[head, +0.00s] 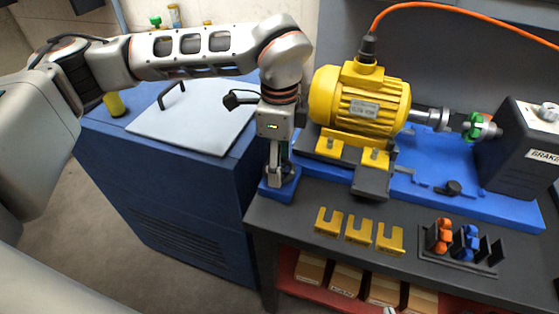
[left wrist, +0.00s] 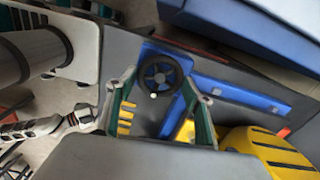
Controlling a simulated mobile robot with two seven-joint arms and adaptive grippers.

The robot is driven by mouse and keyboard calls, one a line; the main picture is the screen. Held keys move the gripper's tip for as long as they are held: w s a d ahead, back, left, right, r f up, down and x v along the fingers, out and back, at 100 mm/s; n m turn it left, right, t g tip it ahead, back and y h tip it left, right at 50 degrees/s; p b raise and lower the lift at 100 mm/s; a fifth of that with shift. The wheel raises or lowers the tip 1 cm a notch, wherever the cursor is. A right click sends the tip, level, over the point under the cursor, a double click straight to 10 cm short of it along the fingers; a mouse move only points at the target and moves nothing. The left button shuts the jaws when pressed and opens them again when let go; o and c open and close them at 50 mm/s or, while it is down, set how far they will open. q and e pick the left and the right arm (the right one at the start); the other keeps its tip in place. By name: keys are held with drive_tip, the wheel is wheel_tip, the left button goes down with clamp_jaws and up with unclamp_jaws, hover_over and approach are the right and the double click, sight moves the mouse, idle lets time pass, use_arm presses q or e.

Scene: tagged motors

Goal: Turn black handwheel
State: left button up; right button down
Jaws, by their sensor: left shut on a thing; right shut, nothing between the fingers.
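The black handwheel (left wrist: 160,75) is a small spoked wheel at the corner of the blue base plate (head: 430,195). In the left wrist view it sits between the tips of my left gripper (left wrist: 157,84), which is shut on it. In the head view my left gripper (head: 279,176) points straight down at the front left corner of the blue base and hides most of the wheel. Only a small grey piece of my right gripper (head: 391,311) shows at the bottom edge of the head view; it is shut and empty, away from the handwheel.
A yellow motor (head: 357,102) with an orange cable stands just right of my left gripper. Yellow slotted shims (head: 358,230) and a rack (head: 470,256) with orange and blue parts lie at the bench front.

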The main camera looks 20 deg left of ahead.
use_arm(q)
drive_tip(key=shift+n, duration=0.4)
drive_tip(key=o, duration=1.1)
drive_tip(key=shift+r, duration=0.15)
wheel_tip(320, 180, up, 12)
idle(0.3)
